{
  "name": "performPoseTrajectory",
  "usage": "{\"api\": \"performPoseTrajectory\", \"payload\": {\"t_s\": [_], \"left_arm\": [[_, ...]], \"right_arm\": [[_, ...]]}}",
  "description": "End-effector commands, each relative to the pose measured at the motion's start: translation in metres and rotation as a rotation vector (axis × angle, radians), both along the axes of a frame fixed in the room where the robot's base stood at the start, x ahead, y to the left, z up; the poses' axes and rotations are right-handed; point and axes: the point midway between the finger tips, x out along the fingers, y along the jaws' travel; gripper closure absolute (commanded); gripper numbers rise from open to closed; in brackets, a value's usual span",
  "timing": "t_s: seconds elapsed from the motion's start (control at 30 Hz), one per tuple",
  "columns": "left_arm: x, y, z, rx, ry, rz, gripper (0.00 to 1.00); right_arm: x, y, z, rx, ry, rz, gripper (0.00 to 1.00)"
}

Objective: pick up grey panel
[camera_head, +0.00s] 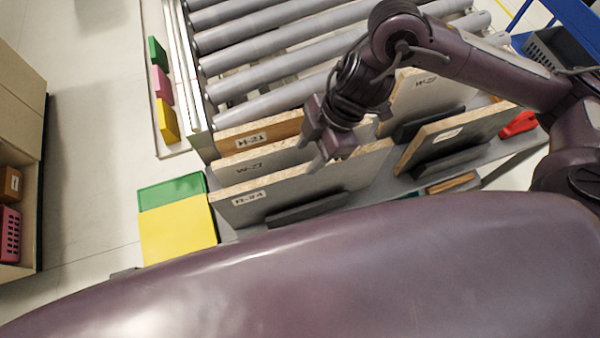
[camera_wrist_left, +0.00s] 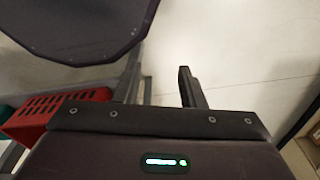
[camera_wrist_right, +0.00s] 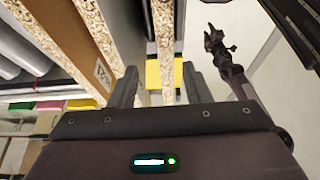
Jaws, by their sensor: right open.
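The grey panel (camera_head: 290,200), with a white label and a chipboard top edge, stands upright, frontmost in the left row of panels. My right gripper (camera_head: 318,140) is open above this row, near the panel's top edge. In the right wrist view, a chipboard edge of a grey-sided panel (camera_wrist_right: 166,45) lies in line with the gap between the right fingers (camera_wrist_right: 160,88). I cannot tell how deep the fingers reach. My left gripper (camera_wrist_left: 162,88) is open and empty in its wrist view, away from the panels.
Behind stand a pale panel (camera_head: 240,168) and a brown panel (camera_head: 255,137); more panels (camera_head: 455,135) stand to the right. A roller conveyor (camera_head: 270,70) lies behind. Yellow (camera_head: 178,232) and green (camera_head: 170,191) plates lie left. A red crate (camera_wrist_left: 50,108) is near my left gripper.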

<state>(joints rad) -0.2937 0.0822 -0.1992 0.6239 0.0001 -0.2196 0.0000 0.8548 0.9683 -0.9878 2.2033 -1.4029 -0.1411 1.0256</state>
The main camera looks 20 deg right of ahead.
Motion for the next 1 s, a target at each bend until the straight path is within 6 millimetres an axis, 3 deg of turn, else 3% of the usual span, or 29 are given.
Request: {"api": "performPoseTrajectory", "payload": {"t_s": [0.37, 0.63, 0.9, 1.0], "left_arm": [[-0.015, -0.002, 0.010, -0.001, 0.022, 0.001, 0.64], [-0.011, -0.002, 0.021, -0.003, 0.017, 0.001, 0.64], [-0.005, -0.003, 0.021, -0.004, 0.007, 0.000, 0.64], [-0.005, -0.003, 0.021, -0.003, 0.008, 0.000, 0.64]], "right_arm": [[-0.004, 0.007, -0.033, -0.016, 0.018, -0.004, 0.56], [-0.005, 0.019, -0.069, -0.013, 0.015, -0.003, 0.56], [-0.005, 0.020, -0.074, -0.013, 0.011, -0.003, 0.56], [-0.005, 0.020, -0.074, -0.013, 0.011, -0.003, 0.67]]}}
